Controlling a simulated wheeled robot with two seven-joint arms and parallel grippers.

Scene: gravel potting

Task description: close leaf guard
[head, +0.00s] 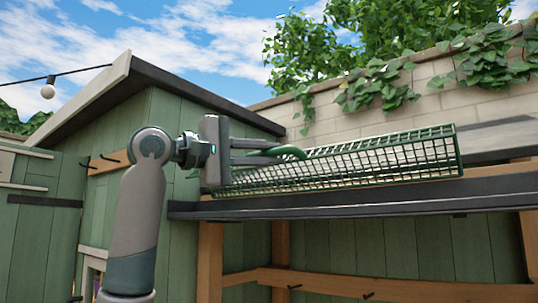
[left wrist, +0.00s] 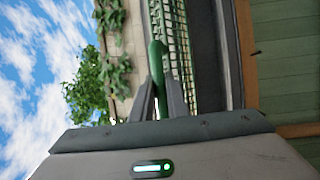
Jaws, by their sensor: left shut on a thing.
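The leaf guard (head: 365,162) is a long green mesh panel lying along the dark gutter edge of the lean-to roof in the head view. Its right end sits higher than its left end. My left gripper (head: 280,153) is at the guard's left part, shut on its green handle (head: 292,151). In the left wrist view the fingers (left wrist: 160,100) close around the green handle (left wrist: 157,60), with the mesh (left wrist: 175,35) just beyond. My right gripper is not in view.
A dark gutter edge (head: 400,197) runs below the guard on wooden posts (head: 210,260). A green shed (head: 150,115) stands at left. A pale block wall (head: 360,120) with ivy stands behind. Open sky is above.

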